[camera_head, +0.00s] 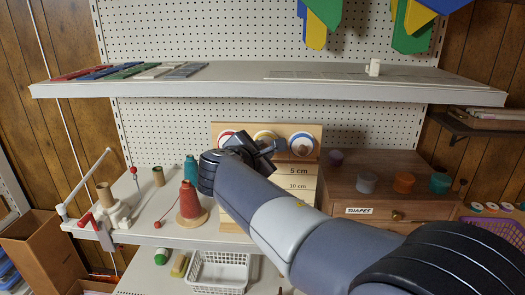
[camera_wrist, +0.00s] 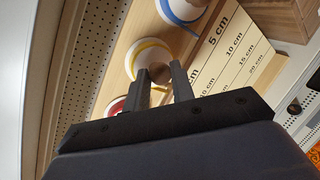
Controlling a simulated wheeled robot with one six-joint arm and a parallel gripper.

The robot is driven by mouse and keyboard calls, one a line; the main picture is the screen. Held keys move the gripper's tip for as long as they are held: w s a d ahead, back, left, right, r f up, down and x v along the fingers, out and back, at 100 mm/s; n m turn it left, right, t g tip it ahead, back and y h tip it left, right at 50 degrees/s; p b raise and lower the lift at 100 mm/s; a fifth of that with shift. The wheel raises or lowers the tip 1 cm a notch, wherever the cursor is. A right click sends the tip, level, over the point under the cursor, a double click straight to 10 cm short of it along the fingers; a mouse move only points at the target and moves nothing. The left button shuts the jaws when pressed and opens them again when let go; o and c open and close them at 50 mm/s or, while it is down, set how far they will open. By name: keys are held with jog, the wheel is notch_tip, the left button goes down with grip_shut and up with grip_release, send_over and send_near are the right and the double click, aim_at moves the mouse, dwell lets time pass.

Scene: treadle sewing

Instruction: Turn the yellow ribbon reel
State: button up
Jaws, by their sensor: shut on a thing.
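The yellow ribbon reel (camera_head: 264,135) is a pale disc with a yellow rim on the upright wooden board, between a red-rimmed reel (camera_head: 225,134) and a blue-rimmed reel (camera_head: 301,143). My gripper (camera_wrist: 160,70) is at the front of the yellow reel (camera_wrist: 151,45) in the wrist view. Its two black fingers are closed on the reel's brown centre piece, one finger on each side. In the head view my gripper (camera_head: 266,151) partly covers the yellow reel's lower part. The red reel (camera_wrist: 115,106) is mostly hidden behind the fingers in the wrist view.
A length scale (camera_head: 298,171) is on the board below the reels. Thread cones, including a red one (camera_head: 189,200), stand left on the table. A wooden drawer box (camera_head: 392,192) stands right. A shelf (camera_head: 270,84) runs above. My arm hides the table's middle.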

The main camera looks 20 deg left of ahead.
jog(key=o, duration=0.7)
jog(key=shift+c, duration=0.2)
jog(key=b+v, duration=0.2)
jog(key=v, duration=0.9)
jog(key=shift+w, duration=0.15)
jog(key=p+x, duration=0.2)
jog(key=x, duration=0.8)
jog(key=shift+w, duration=0.35)
